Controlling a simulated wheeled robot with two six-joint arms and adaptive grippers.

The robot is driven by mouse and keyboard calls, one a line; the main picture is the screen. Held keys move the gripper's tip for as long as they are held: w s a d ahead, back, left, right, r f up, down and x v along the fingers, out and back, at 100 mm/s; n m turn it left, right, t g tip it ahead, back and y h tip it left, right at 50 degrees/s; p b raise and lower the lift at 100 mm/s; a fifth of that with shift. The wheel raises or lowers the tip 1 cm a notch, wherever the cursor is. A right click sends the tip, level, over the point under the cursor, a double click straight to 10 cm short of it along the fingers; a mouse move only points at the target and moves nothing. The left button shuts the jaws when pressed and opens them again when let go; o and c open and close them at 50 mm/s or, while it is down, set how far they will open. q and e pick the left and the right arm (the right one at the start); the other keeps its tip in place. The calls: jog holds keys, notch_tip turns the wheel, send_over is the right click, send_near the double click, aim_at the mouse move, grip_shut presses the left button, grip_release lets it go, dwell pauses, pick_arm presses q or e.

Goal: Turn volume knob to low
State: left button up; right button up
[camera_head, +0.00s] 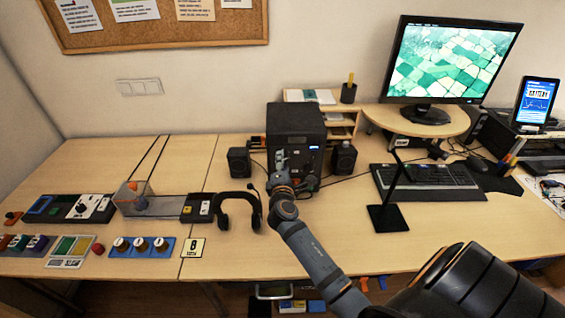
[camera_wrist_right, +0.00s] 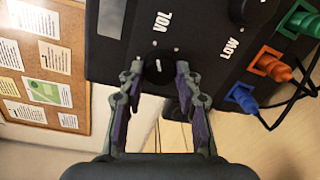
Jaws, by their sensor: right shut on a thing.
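The volume knob (camera_wrist_right: 158,68) is a round black knob on the dark front panel, under the label "VOL", with a small white mark on it. My right gripper (camera_wrist_right: 157,80) has its two fingers on either side of this knob and is shut on it. In the head view the right gripper (camera_head: 282,178) is at the front of the black box (camera_head: 295,122), and it hides the knob there. A "LOW" label (camera_wrist_right: 229,48) shows on the panel to the right of the knob. My left gripper is not in view.
Green, orange and blue plugs (camera_wrist_right: 270,65) with black cables stick out of the panel to the right of the fingers. Small speakers (camera_head: 343,158) flank the box. Black headphones (camera_head: 238,208) stand left of my right arm. A keyboard (camera_head: 425,182) lies to the right.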

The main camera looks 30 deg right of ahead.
jog(key=o, duration=1.2)
jog(key=shift+c, duration=0.2)
jog(key=v, duration=0.7)
jog(key=shift+s+a, duration=0.15)
jog(key=shift+a, duration=0.05)
